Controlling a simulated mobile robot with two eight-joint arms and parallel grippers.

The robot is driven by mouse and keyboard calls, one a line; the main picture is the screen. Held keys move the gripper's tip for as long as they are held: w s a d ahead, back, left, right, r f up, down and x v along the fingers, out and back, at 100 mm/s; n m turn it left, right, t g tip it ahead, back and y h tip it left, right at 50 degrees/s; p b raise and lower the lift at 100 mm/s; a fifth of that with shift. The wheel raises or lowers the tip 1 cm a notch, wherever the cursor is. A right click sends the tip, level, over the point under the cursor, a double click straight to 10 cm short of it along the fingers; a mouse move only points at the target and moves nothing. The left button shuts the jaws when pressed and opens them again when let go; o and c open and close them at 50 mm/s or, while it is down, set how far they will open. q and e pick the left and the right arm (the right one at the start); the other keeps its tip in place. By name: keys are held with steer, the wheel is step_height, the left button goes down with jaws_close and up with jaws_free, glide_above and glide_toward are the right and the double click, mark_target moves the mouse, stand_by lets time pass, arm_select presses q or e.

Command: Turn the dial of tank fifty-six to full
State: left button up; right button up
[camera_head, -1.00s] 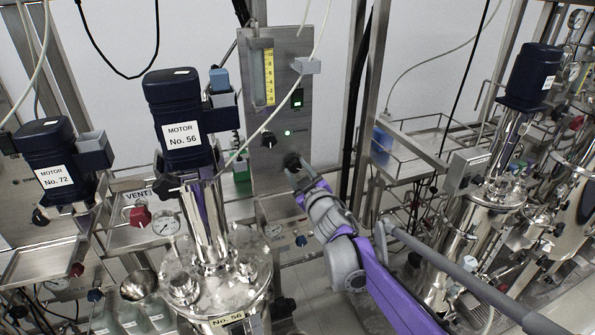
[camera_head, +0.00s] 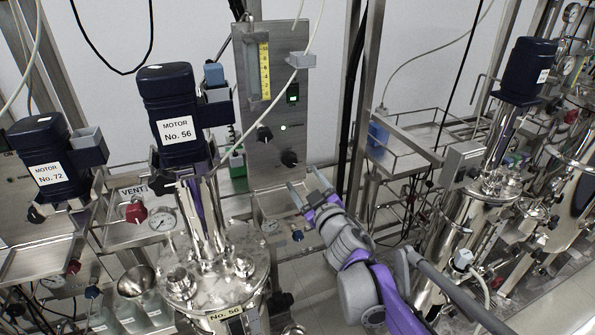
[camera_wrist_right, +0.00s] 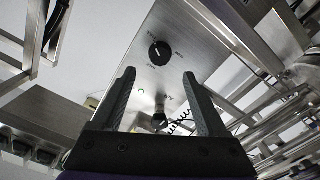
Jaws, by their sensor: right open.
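Tank fifty-six (camera_head: 215,275) is a steel vessel with a "No. 56" label and a dark blue motor (camera_head: 172,105) marked "MOTOR No. 56". Behind it stands a steel panel (camera_head: 272,95) with a lower black dial (camera_head: 289,158) and an upper black knob (camera_head: 264,134). My right gripper (camera_head: 306,180) is open and empty, just below and in front of the lower dial, apart from it. In the right wrist view a black dial (camera_wrist_right: 160,53) with a white pointer line and small printing around it shows beyond the open fingertips (camera_wrist_right: 158,74). My left gripper is out of view.
The panel also carries a yellow scale (camera_head: 265,70), a green display (camera_head: 292,93) and a lit green lamp (camera_head: 283,127). A gauge (camera_head: 162,220) and red valve (camera_head: 136,212) sit left. A wire-railed shelf (camera_head: 420,145) and another tank (camera_head: 478,225) stand right.

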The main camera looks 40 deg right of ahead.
steer(key=v, duration=0.3)
steer(key=shift+s, duration=0.1)
stand_by(0.5)
steer(key=s+a+f+m+g+y+p, duration=0.1)
steer(key=s+a+f+g+y+p, duration=0.1)
steer(key=s+a+f+g, duration=0.4)
steer(key=s+a+f+m+g+y+p, duration=0.1)
steer(key=s+a+f+g+y+p, duration=0.2)
steer(key=s+a+f, duration=0.7)
steer(key=a+g+p, duration=0.1)
steer(key=a+g, duration=0.1)
steer(key=a, duration=0.4)
steer(key=shift+s+g+y, duration=0.25)
steer(key=shift+g+y, duration=0.05)
steer(key=shift+g, duration=0.1)
